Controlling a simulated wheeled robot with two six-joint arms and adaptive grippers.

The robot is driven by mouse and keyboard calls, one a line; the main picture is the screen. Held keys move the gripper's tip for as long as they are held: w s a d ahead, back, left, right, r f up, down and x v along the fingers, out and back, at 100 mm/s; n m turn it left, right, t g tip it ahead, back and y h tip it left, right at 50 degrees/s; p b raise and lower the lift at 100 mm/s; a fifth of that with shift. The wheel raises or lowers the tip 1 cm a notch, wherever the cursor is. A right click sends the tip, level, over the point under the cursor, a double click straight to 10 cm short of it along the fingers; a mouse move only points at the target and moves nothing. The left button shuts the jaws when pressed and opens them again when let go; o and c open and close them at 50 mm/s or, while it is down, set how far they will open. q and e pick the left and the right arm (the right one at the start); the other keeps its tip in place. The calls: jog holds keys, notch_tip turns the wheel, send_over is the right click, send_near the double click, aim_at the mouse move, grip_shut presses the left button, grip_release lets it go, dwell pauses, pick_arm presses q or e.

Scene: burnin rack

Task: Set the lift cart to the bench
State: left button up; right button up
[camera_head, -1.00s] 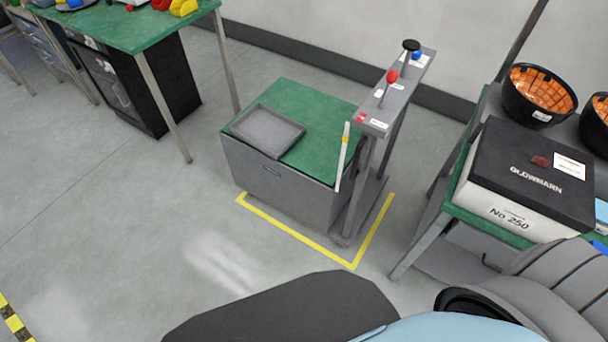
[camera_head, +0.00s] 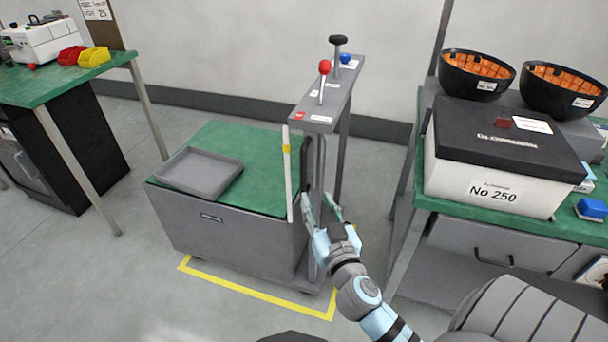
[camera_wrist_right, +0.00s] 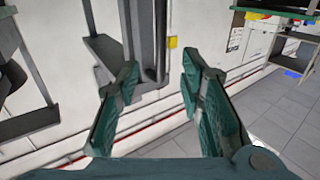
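The lift cart stands in the middle of the head view. It has a grey body (camera_head: 230,232), a green top (camera_head: 248,150) and a grey control post (camera_head: 335,98) with red, black and blue knobs. A white upright scale with a yellow mark (camera_head: 287,180) stands beside the post. The green-topped bench (camera_head: 55,82) is at the left, apart from the cart. My right gripper (camera_head: 322,200) is open beside the post; in the right wrist view its fingers (camera_wrist_right: 150,85) are spread with a dark vertical bar beyond and between them. My left gripper is not in view.
A grey tray (camera_head: 200,172) lies on the cart top. Yellow floor tape (camera_head: 250,290) borders the cart. At right, a second green table (camera_head: 450,208) holds a box marked No 250 (camera_head: 490,190) and black bowls (camera_head: 476,75). Floor between cart and bench is clear.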

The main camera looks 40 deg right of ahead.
aim_at(304, 174)
jog(key=x, duration=1.2)
jog(key=shift+w+f, duration=0.1)
jog(key=shift+f, duration=0.05)
jog(key=shift+c, duration=0.6)
grip_shut()
